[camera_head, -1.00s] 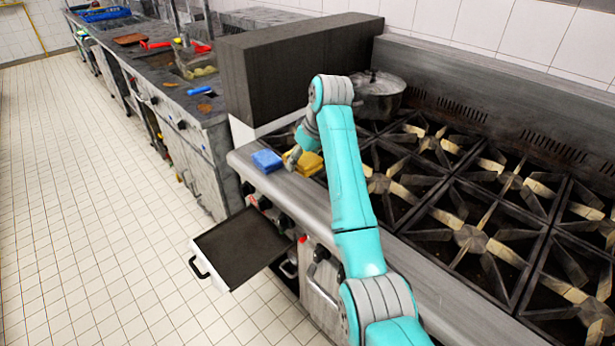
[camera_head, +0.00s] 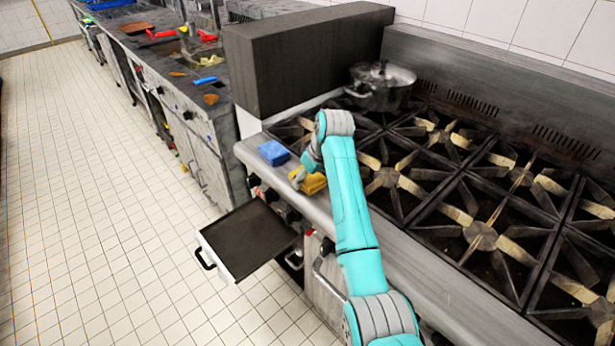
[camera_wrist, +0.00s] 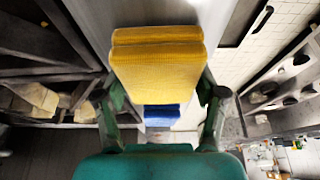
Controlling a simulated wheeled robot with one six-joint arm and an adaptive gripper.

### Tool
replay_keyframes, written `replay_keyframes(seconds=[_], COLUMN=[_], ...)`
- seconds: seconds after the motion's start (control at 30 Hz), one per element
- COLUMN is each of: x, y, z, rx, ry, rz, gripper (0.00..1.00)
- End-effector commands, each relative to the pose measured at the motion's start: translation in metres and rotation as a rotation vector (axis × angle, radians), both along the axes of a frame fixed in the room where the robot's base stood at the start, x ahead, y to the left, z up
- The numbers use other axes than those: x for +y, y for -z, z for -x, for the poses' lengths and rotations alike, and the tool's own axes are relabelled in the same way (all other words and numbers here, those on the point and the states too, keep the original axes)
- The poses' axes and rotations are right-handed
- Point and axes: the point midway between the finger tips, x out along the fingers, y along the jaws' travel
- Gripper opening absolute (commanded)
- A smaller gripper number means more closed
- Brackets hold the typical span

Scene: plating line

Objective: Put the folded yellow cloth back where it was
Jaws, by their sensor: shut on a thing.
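The folded yellow cloth (camera_head: 313,184) is at the stove's steel front ledge (camera_head: 330,212), beside the burner grates. It fills the upper middle of the wrist view (camera_wrist: 158,72). My gripper (camera_head: 300,177) is shut on it, with one finger on each side in the wrist view (camera_wrist: 160,95). I cannot tell whether the cloth touches the ledge or hangs just above it. A folded blue cloth (camera_head: 274,152) lies on the ledge further left, apart from the yellow one. It also shows beyond the yellow cloth in the wrist view (camera_wrist: 161,114).
An open drawer or tray (camera_head: 248,240) juts out from the stove front below the ledge. A lidded pot (camera_head: 381,86) stands on a back burner. A dark block-like partition (camera_head: 300,62) rises left of the stove. The tiled floor (camera_head: 110,230) is clear.

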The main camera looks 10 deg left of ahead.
Motion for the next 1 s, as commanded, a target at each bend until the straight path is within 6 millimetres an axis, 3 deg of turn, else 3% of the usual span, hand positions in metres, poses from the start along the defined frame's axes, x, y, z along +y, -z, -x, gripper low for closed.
replay_keyframes(seconds=[0.37,0.4,0.47,0.83,1.0], x=[0.0,0.0,0.0,0.0,-0.004], y=[0.003,0.002,0.002,0.001,-0.014], z=[0.0,0.0,0.0,0.0,0.002], rx=[-0.002,-0.002,-0.002,-0.002,-0.004], ry=[-0.001,-0.001,-0.001,-0.001,0.0], rz=[0.0,0.0,0.0,0.0,0.0], gripper=[0.32,0.8,0.95,0.95,0.95])
